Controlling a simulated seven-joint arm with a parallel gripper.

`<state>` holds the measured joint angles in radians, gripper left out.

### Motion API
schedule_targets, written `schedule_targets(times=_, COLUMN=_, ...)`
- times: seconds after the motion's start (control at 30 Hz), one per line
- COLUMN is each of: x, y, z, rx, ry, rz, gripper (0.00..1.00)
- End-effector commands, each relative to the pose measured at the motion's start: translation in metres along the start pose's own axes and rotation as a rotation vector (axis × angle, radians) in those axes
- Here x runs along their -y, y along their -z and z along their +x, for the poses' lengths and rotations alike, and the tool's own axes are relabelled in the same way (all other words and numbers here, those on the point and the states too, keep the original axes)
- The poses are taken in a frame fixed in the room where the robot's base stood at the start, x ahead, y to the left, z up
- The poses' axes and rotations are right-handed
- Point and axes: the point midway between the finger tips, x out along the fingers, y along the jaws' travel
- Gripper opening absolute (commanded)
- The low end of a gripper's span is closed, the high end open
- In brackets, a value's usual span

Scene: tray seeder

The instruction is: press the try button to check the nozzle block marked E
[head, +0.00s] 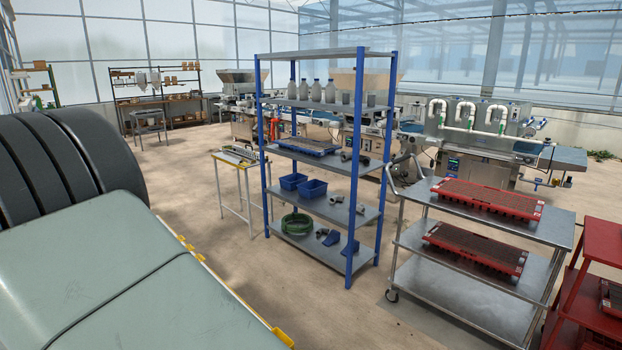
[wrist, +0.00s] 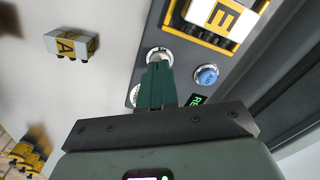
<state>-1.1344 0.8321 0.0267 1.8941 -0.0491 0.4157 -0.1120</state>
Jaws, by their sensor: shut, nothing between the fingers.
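In the wrist view, the nozzle block marked E (wrist: 222,16), white and yellow, sits in a dark panel (wrist: 248,68) at the top. Below it is a round blue button (wrist: 206,76) with small lettering that I cannot read clearly. My gripper (wrist: 155,66) is shut and empty, its green fingers pointing at the panel. The fingertips overlap a silver-ringed round fitting (wrist: 162,54), left of the blue button; I cannot tell whether they touch it. The fingers partly hide a second round fitting (wrist: 134,95). A small display with green characters (wrist: 196,100) is partly hidden by my gripper.
A block marked A (wrist: 70,45) lies on the pale surface left of the panel. Several yellow and white blocks (wrist: 28,148) are at lower left, blurred. In the head view, a blue-posted shelf (head: 325,207) and a steel cart (head: 408,240) with red trays stand ahead.

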Motion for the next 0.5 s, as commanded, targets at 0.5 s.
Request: schedule_targets(times=0.5, x=0.0, y=0.0, z=0.0108, rx=0.0, ry=0.0, rz=0.0, gripper=0.0)
